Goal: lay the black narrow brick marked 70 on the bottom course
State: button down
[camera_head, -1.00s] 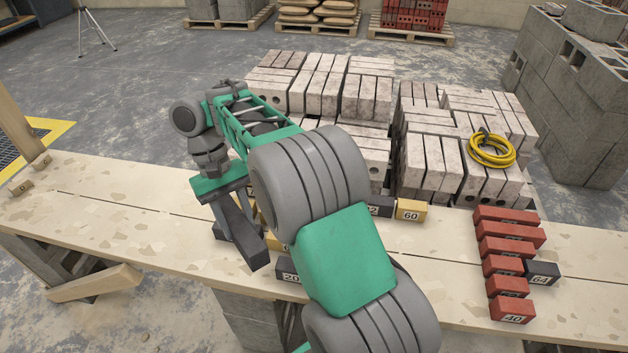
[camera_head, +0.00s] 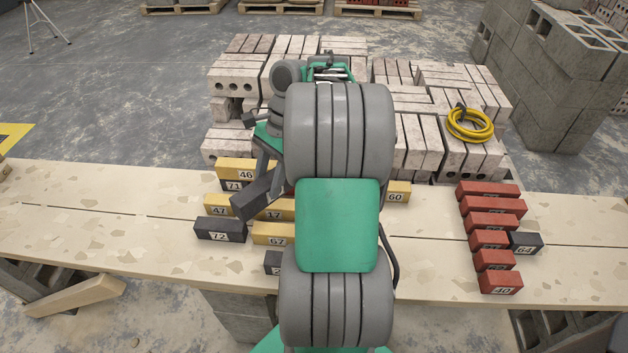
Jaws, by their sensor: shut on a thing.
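My gripper (camera_head: 268,173) is shut on a long, narrow black brick (camera_head: 256,197). It holds the brick at a slant over the group of yellow and black bricks on the plank bench; no number shows on it. Below and around it are yellow bricks 46 (camera_head: 236,168), 47 (camera_head: 217,203) and 67 (camera_head: 272,229), and black bricks 71 (camera_head: 232,186) and 72 (camera_head: 220,231). My arm hides part of this group. Red bricks (camera_head: 492,221) lie in a row running front to back on the right, with black brick 64 (camera_head: 525,243) beside them. I cannot tell which is the bottom course.
Yellow brick 60 (camera_head: 397,192) is right of my arm.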

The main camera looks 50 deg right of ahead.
jog(key=s+d+m+t+h, duration=0.25)
jog(key=s+d+m, duration=0.25)
jog(key=d+m, duration=0.5)
jog(key=shift+t+y, duration=0.35)
jog(key=shift+t, duration=0.1)
jog(key=w+d+f+b, duration=0.1)
jog(key=w+d+f, duration=0.3)
jog(key=w+d+f+b, duration=0.1)
jog(key=w+d+f, duration=0.3)
jog(key=d+f, duration=0.1)
jog(key=shift+w+d, duration=0.1)
jog(key=shift+w, duration=0.15)
jog(key=shift+w+d+f, duration=0.15)
jog(key=shift+f, duration=0.05)
jog(key=shift+w+d+f+b, duration=0.15)
jog(key=shift+f+b, duration=0.3)
jog(key=shift+f, duration=1.2)
jog(key=shift+f, duration=0.1)
jog(key=c, duration=0.8)
grip_release()
jog(key=shift+f, duration=0.1)
jog(key=shift+c, duration=0.2)
